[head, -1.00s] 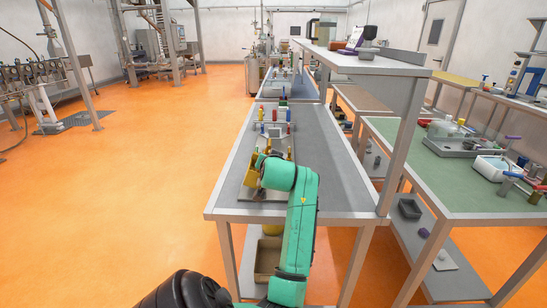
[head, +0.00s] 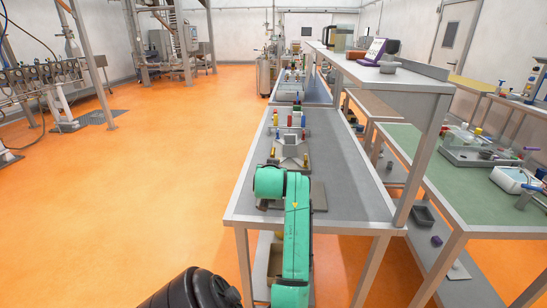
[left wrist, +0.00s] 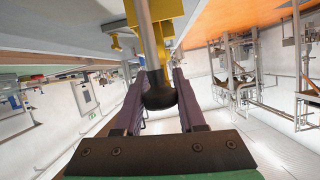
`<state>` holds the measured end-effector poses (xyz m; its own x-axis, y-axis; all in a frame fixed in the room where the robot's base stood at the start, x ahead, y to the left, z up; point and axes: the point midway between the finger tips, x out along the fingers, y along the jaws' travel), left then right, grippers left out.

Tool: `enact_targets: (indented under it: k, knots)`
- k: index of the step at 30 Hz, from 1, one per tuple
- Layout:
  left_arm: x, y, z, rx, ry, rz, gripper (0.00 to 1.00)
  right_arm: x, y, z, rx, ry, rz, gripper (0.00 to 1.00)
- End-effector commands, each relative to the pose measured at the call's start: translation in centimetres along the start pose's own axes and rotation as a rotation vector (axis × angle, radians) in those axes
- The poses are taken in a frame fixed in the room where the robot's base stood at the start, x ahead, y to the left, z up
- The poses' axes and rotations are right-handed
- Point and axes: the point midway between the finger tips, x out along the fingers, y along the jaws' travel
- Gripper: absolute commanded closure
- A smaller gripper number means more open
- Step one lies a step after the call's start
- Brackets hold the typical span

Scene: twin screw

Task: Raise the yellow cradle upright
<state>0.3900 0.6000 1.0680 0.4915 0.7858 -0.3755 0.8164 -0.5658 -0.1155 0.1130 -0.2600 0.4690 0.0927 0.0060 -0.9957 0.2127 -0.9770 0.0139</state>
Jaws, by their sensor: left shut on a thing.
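In the left wrist view my left gripper (left wrist: 160,84) is shut on the grey rod (left wrist: 151,45) near its black rounded end (left wrist: 160,97). The rod runs up and away from the purple fingers to the yellow cradle (left wrist: 168,10), of which only part shows. In the head view my green left arm reaches over the near end of the grey bench and hides most of the cradle and the gripper. Small yellow pieces show just beyond the arm; I cannot tell the cradle's tilt there. My right gripper is not in view.
The grey bench (head: 345,190) is clear on its right side. A grey block-shaped fixture (head: 290,146) and small coloured parts stand beyond my arm. A raised shelf (head: 385,72) runs along the right. A green-topped bench (head: 455,190) with trays stands further right.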

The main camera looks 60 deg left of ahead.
Motion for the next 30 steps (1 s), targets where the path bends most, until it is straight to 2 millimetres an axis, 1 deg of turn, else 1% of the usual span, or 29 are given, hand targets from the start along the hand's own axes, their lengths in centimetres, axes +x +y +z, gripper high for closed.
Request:
enact_targets:
  k: [16,17,18,19,27,30]
  knots:
    - [0.1,-0.09,0.28,0.003,-0.005,-0.001,1.0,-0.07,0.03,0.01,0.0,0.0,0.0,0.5]
    - [0.1,-0.09,0.29,0.003,-0.006,-0.001,0.5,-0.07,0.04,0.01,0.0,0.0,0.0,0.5]
    - [0.1,-0.09,0.29,0.002,-0.006,-0.001,0.34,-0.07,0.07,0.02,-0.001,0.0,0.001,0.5]
    - [0.1,-0.08,0.29,0.002,-0.006,-0.001,0.33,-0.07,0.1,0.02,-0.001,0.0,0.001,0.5]
    - [0.04,-0.05,0.19,0.002,-0.004,-0.001,0.33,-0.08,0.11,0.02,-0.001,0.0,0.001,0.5]
    - [-0.38,-0.01,0.22,0.002,-0.003,0.0,0.33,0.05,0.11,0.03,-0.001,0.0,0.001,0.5]
